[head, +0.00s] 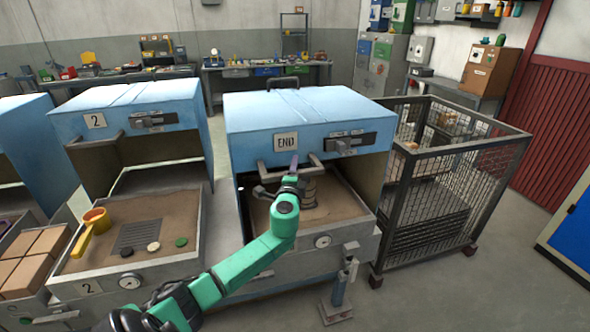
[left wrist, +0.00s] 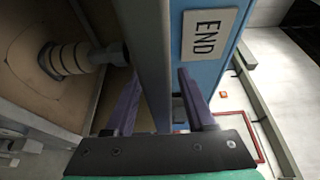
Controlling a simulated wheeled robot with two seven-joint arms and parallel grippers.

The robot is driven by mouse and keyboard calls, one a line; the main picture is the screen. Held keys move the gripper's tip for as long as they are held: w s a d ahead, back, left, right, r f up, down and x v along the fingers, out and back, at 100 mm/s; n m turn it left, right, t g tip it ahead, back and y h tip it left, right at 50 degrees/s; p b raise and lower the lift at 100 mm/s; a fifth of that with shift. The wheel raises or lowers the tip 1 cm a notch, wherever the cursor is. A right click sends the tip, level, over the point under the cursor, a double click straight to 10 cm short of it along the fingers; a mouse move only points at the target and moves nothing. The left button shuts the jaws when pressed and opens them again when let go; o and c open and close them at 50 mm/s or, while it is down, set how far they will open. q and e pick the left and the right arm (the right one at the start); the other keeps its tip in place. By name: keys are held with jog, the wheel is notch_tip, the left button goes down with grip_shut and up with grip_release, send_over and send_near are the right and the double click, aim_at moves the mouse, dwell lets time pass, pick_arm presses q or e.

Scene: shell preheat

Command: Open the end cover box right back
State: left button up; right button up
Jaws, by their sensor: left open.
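The end cover box (head: 300,110) is a blue hood with an END plate (head: 286,142), also seen in the left wrist view (left wrist: 208,35). Its front edge stands above the sand tray (head: 345,203), leaving an open gap beneath. A grey bar handle (head: 262,169) runs along its lower front. My left gripper (head: 294,163) is at the handle, fingers pointing up. In the left wrist view its dark purple fingers (left wrist: 158,80) are apart, with the grey handle bar (left wrist: 146,35) passing between them; I cannot tell whether they touch it. My right gripper is not in view.
A second blue hood (head: 125,105) marked 2 stands left, over a tray with a yellow ladle (head: 92,222). A wire cage (head: 440,185) stands close on the right.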

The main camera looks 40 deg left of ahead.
pick_arm(q)
grip_shut()
dwell(1.3)
